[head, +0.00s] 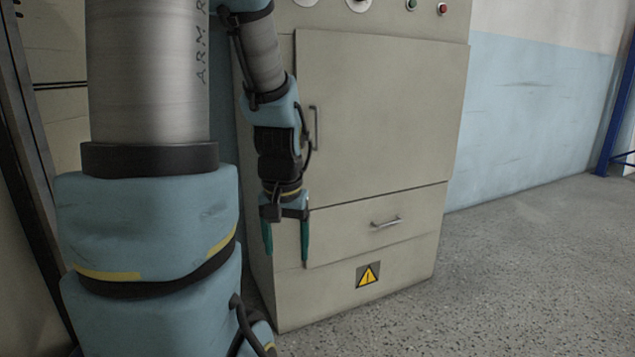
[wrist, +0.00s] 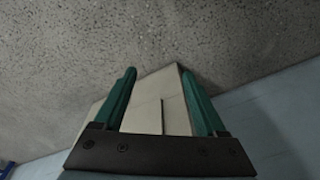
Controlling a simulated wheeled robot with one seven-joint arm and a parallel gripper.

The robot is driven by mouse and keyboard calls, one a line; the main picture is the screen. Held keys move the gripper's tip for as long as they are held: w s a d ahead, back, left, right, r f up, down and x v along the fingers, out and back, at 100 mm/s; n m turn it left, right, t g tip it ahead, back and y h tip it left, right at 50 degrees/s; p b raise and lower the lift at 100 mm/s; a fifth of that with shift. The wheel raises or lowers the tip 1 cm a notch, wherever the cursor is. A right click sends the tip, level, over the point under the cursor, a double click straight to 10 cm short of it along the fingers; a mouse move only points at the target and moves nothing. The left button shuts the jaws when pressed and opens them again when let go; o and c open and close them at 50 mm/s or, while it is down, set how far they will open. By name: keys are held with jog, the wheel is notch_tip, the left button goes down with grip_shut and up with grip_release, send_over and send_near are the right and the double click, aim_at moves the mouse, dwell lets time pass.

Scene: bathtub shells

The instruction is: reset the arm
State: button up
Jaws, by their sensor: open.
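My gripper (head: 287,258) hangs from my arm with its two green fingers pointing down, in front of the lower left part of a beige cabinet. The fingers are apart and nothing is between them. In the wrist view my gripper (wrist: 160,85) also shows open and empty, with the cabinet (wrist: 150,95) and the speckled floor beyond it. My arm is bent, its last links hanging down beside the cabinet door. I cannot tell the exact gap between the fingers and the cabinet front.
The cabinet's closed door (head: 385,120) has a vertical handle (head: 313,128). Below it is a shut drawer (head: 350,228) with a handle (head: 386,222). A warning sign (head: 368,275) is at the bottom. Open floor (head: 530,270) lies to the right, with a blue post (head: 616,100) beyond.

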jog(key=s+r+p, duration=0.3)
jog(key=r+p, duration=2.7)
jog(key=p, duration=0.1)
jog(key=shift+a+r+n+p, duration=0.15)
jog(key=shift+a+n+p, duration=0.2)
jog(key=shift+n, duration=0.05)
jog(key=shift+s, duration=0.1)
